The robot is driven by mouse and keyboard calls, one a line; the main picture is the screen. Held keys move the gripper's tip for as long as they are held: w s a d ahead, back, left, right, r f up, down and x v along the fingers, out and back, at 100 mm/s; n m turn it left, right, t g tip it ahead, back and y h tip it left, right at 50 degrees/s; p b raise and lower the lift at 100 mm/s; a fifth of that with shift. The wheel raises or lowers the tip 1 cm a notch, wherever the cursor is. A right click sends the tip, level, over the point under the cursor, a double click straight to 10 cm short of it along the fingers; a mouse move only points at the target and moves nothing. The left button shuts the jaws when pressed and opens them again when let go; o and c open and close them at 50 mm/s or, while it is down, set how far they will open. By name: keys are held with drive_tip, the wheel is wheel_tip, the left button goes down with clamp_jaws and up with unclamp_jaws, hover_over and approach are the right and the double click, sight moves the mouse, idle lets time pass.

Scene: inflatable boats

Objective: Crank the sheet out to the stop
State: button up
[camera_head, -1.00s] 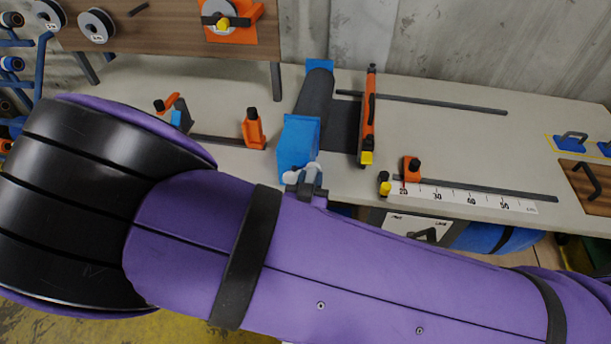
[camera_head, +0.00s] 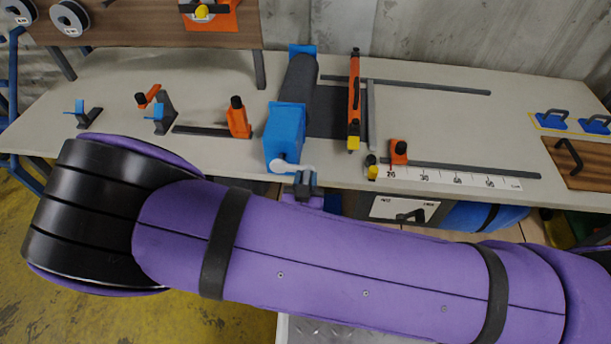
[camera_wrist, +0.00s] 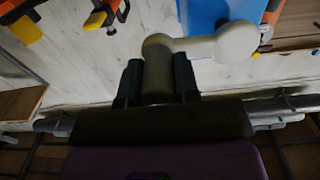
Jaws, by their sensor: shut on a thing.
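A dark sheet roll (camera_head: 298,82) lies in a blue-ended holder (camera_head: 285,138) on the bench. The dark sheet (camera_head: 326,122) runs right from it to an orange crossbar (camera_head: 354,90). A narrow grey strip (camera_head: 371,115) shows just past the crossbar. The pale crank (camera_head: 280,167) is on the holder's near end. My gripper (camera_head: 304,184) is at the crank, partly hidden by my arm in the head view. In the wrist view, my gripper (camera_wrist: 158,82) is shut around the crank handle (camera_wrist: 158,70). An orange stop (camera_head: 398,152) sits near the ruler's 20 mark.
The ruler (camera_head: 455,178) and a dark rail (camera_head: 460,168) run along the bench's front edge. Another rail (camera_head: 430,87) lies at the back, with bare bench between. Orange and blue tools (camera_head: 158,110) stand left of the roll. Blue-handled pieces (camera_head: 575,122) lie far right.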

drive_tip(key=shift+s+f, duration=0.2)
drive_tip(key=shift+f, duration=1)
drive_tip(key=shift+s+a+f, duration=0.1)
drive_tip(key=shift+a+f, duration=0.05)
drive_tip(key=shift+f, duration=0.45)
drive_tip(key=shift+a+f, duration=0.15)
drive_tip(key=shift+f, duration=0.4)
drive_tip(key=o, duration=1.5)
drive_tip(key=shift+s+a, duration=0.1)
